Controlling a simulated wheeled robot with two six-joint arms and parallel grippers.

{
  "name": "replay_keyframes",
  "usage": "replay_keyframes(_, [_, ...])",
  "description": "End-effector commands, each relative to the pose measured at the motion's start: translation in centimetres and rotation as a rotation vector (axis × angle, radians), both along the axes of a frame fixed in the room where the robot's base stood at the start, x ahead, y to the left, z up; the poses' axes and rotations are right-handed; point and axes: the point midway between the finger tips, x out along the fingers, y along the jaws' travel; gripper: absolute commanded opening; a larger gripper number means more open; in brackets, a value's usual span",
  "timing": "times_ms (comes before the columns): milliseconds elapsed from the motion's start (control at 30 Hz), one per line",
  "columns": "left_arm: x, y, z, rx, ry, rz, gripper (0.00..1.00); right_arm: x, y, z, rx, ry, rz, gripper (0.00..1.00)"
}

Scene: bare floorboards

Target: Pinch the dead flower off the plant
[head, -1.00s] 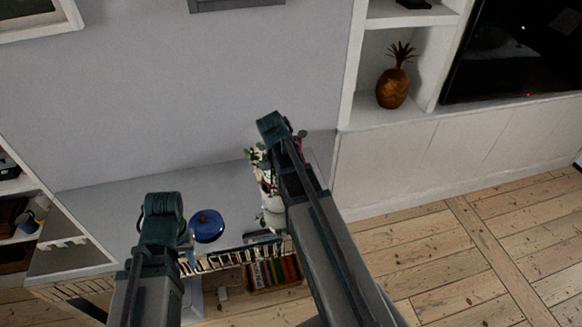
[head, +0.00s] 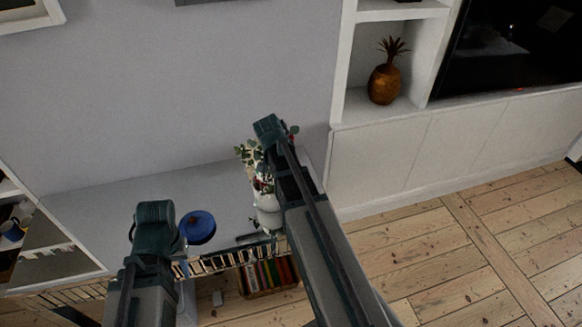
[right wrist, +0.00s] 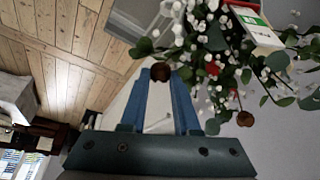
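The plant (head: 247,155) has green leaves, small white blossoms and red blooms, and stands in a white pot (head: 268,215) on the shelf top; my right arm covers part of it. In the right wrist view, leaves and white blossoms (right wrist: 225,45) fill the upper right. A brown, withered flower head (right wrist: 160,72) sits at the tips of my right gripper (right wrist: 162,78), whose blue fingers are apart; contact cannot be told. A second brown head (right wrist: 245,118) hangs to the right, outside the fingers. My left gripper (head: 182,264) is left of the plant, its fingers mostly hidden.
A blue round object (head: 198,226) stands on the grey shelf top (head: 110,200) between my arms. Books (head: 268,276) fill a lower shelf. A white cabinet (head: 400,155) with a pineapple ornament (head: 385,80) is at the right. The floor (head: 480,250) at right is clear.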

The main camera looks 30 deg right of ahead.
Motion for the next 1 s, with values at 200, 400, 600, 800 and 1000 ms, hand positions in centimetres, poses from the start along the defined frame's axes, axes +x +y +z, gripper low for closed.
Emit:
replay_keyframes(200, [0.0, 0.0, 0.0, 0.0, 0.0, 0.0, 0.35, 0.0, 0.0, 0.0, 0.0, 0.0, 0.0, 0.0])
replay_keyframes(400, [0.0, 0.0, 0.0, 0.0, 0.0, 0.0, 0.35, 0.0, 0.0, 0.0, 0.0, 0.0, 0.0, 0.0])
replay_keyframes(600, [0.0, 0.0, 0.0, 0.0, 0.0, 0.0, 0.35, 0.0, 0.0, 0.0, 0.0, 0.0, 0.0, 0.0])
replay_keyframes(800, [0.0, 0.0, 0.6, 0.0, 0.0, 0.0, 0.35, 0.0, 0.0, 0.6, 0.0, 0.0, 0.0, 0.0])
replay_keyframes(1000, [0.0, 0.0, 1.4, 0.0, 0.0, 0.0, 0.35, 0.0, 0.0, 1.4, 0.0, 0.0, 0.0, 0.0])
